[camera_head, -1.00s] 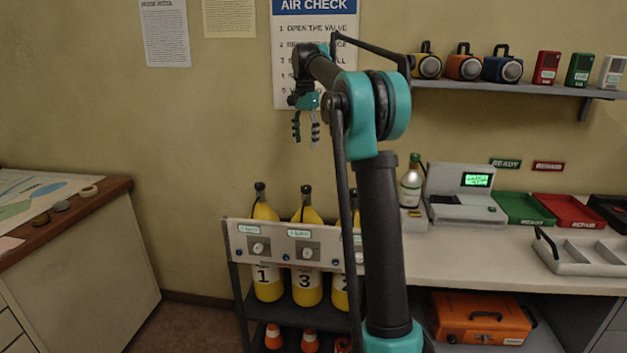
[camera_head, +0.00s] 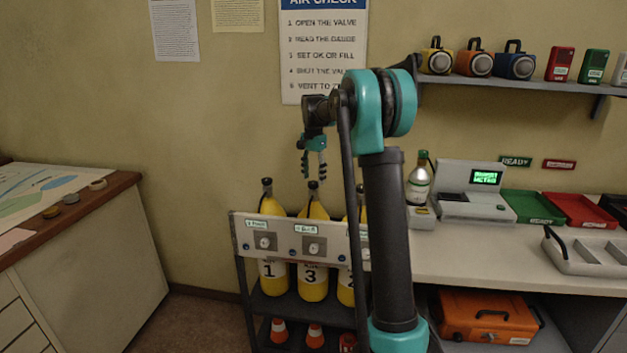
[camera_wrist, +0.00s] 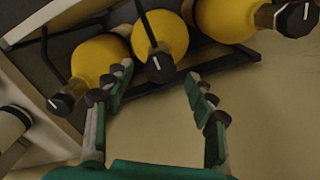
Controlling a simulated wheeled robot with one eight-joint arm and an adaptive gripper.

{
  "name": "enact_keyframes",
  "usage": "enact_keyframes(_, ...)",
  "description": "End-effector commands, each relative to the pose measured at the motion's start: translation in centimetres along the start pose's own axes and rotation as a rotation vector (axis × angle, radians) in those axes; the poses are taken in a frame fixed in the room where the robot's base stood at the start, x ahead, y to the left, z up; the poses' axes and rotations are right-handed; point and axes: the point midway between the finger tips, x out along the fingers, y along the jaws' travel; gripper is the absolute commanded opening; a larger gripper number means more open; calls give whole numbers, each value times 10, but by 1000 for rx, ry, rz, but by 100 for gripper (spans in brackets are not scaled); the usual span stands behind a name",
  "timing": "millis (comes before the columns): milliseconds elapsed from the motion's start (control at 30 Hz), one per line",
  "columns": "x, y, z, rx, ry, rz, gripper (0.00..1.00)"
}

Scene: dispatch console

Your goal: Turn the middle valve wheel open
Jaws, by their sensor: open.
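Three yellow cylinders stand in a rack; the middle one (camera_head: 312,213), numbered 3, has a black valve wheel (camera_head: 313,186) on its top. In the wrist view the middle valve wheel (camera_wrist: 160,68) is a black knob with a white mark, between and beyond my fingertips. My gripper (camera_head: 314,173) is open and empty, pointing down just above the middle cylinder. The valve wheels of the left cylinder (camera_head: 267,184) and right cylinder (camera_head: 361,190) stand to either side; my arm partly hides the right cylinder. Whether a fingertip touches the middle wheel I cannot tell.
The rack's front panel (camera_head: 290,240) carries small labels and round dials. A silver bottle (camera_head: 419,187) stands on the counter at the right. A shelf (camera_head: 500,83) with lamps and radios hangs above.

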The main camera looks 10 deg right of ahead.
Motion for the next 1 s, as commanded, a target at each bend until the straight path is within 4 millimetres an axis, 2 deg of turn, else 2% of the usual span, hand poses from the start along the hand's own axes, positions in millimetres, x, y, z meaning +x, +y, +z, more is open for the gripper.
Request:
enact_keyframes(200,15,0,0,0,0,0,56)
enact_keyframes(500,17,0,0,0,0,0,55)
enact_keyframes(900,16,0,0,0,0,0,6)
enact_keyframes(1000,16,0,0,-2,0,0,6)
